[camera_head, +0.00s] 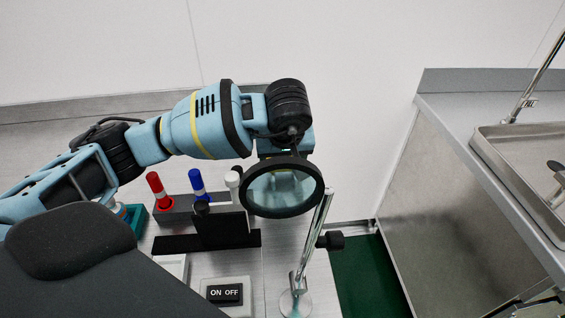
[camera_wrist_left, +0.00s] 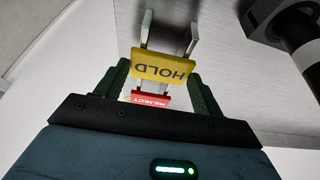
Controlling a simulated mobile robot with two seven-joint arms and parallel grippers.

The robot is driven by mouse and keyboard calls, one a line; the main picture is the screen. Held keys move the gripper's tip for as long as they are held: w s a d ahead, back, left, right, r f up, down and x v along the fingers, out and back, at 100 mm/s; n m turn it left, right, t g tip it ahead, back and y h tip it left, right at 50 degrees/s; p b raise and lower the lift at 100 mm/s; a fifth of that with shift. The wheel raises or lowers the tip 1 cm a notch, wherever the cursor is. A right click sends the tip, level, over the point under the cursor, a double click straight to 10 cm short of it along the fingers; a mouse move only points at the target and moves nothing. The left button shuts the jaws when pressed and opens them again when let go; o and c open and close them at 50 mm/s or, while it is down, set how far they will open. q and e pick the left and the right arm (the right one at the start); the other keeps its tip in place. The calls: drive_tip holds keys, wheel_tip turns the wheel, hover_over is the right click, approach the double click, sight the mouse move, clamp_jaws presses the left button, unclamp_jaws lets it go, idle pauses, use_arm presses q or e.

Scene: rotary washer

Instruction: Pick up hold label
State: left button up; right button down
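The yellow HOLD label (camera_wrist_left: 163,67) stands on two pale legs in the left wrist view, its lettering upside down. A red REJECT label (camera_wrist_left: 146,98) shows just below it in the picture, partly covered by my gripper body. My left gripper (camera_wrist_left: 160,82) is open, with a dark green finger on each side of the labels. The HOLD label appears between or just beyond the fingertips; I cannot tell whether they touch it. In the head view the left gripper is behind the round magnifier (camera_head: 283,190), and the labels cannot be made out. My right gripper is not in view.
Red (camera_head: 159,190) and blue (camera_head: 198,184) handled pieces stand in a grey holder left of the magnifier. An ON OFF switch (camera_head: 224,294) is in front. The magnifier's metal stand (camera_head: 309,250) rises close to my left gripper. A steel counter with a sink (camera_head: 520,165) is at right.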

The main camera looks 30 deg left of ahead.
use_arm(q)
drive_tip(key=c, duration=0.4)
wheel_tip(320, 180, up, 10)
drive_tip(key=shift+r, duration=0.1)
idle(0.4)
